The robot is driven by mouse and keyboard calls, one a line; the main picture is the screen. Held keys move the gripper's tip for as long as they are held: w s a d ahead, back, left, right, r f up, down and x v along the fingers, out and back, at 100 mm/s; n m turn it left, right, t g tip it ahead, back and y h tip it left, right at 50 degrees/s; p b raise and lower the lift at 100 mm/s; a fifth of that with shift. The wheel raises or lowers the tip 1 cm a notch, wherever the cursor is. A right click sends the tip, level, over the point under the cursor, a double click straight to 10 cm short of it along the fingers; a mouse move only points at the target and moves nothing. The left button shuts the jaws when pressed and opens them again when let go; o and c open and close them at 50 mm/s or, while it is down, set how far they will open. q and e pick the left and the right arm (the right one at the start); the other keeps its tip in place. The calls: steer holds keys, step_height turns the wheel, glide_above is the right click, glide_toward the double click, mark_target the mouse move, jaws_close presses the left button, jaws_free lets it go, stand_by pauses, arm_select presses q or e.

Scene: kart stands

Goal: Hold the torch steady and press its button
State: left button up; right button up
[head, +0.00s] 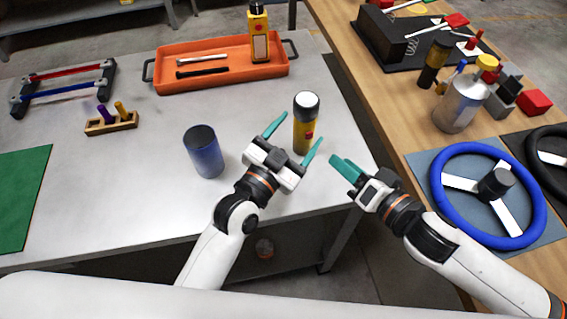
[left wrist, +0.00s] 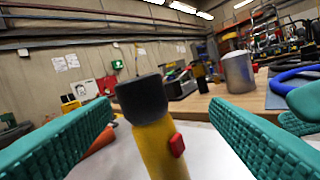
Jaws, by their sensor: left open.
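The torch (head: 303,140) stands upright on the grey table, with a yellow body, a black head and a pale top. Its red button (head: 309,136) faces right, towards my right gripper; in the left wrist view the button (left wrist: 177,145) shows on the right of the yellow body (left wrist: 157,150). My left gripper (head: 301,128) is open, its teal fingers on either side of the torch, with visible gaps in the left wrist view. My right gripper (head: 336,160) is empty, its fingers together, a little right of the torch and apart from it.
A blue cylinder (head: 204,155) stands left of my left gripper. An orange tray (head: 167,81) with a yellow bottle (head: 258,35) lies behind.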

mark_target(307, 128)
arm_select(q)
steer(key=f+n+y, duration=0.1)
steer(key=f, duration=0.1)
steer(key=s+a+f+n, duration=0.1)
steer(key=f+n, duration=0.1)
steer(key=f, duration=0.1)
steer(key=s+a+f+n+y, duration=0.1)
steer(key=f, duration=0.1)
steer(key=shift+s+f+n+y, duration=0.1)
steer(key=shift+f+n+y, duration=0.1)
steer(key=shift+n+y, duration=0.15)
steer(key=x, duration=1.2)
steer(key=shift+f, duration=0.1)
steer(key=c, duration=1.1)
steer(key=shift+c, duration=0.6)
arm_select(e)
jaws_close()
stand_by(1.4)
